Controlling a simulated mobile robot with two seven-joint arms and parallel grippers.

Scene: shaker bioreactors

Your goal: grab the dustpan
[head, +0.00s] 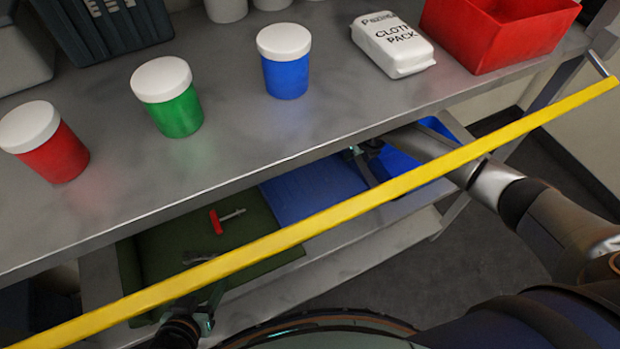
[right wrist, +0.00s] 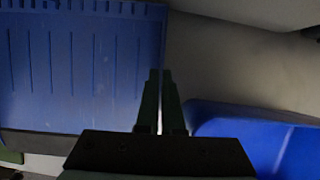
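A smooth blue piece with a curved edge (right wrist: 262,135) lies at the right of the right wrist view; a blue piece also shows in the head view (head: 396,164), partly behind my right arm. My right gripper (head: 362,160) is under the worktop at the lower shelf, left of that piece. In the right wrist view its fingers (right wrist: 160,100) are together with nothing visible between them.
The worktop (head: 235,150) above carries red, green and blue jars, a cloth pack (head: 392,43) and a red bin (head: 490,35).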

